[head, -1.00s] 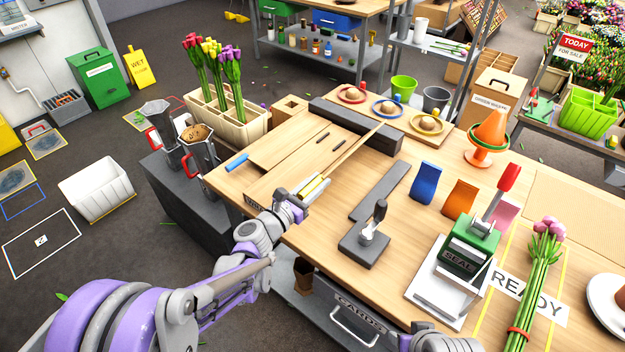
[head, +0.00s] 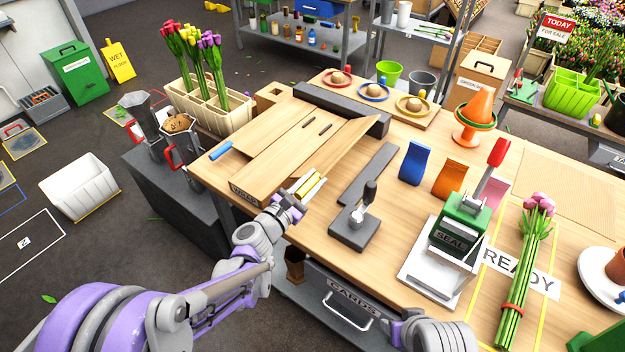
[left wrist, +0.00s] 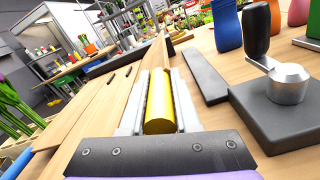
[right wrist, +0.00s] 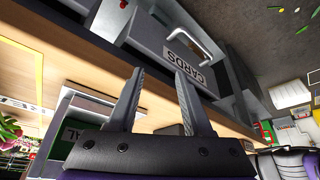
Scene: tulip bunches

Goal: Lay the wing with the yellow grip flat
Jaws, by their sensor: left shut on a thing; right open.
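The wooden folding board (head: 265,160) lies on the bench. Its right wing (head: 345,148) slopes, with its outer edge clear of the bench top. My left gripper (head: 305,190) is shut on the yellow grip (head: 312,183) at the wing's near end. In the left wrist view the yellow grip (left wrist: 159,105) lies lengthwise between the two fingers. The blue grip (head: 220,151) is on the board's left side. My right gripper (right wrist: 160,95) is open and empty, near the bench front and the CARDS drawer (right wrist: 185,55).
A dark bar (head: 345,108) stands behind the board. A grey lever tool (head: 357,220) with a long flat plate is to the wing's right. The green SEAL press (head: 460,225) and tied pink tulips (head: 525,265) are farther right. Bare bench lies between wing and plate.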

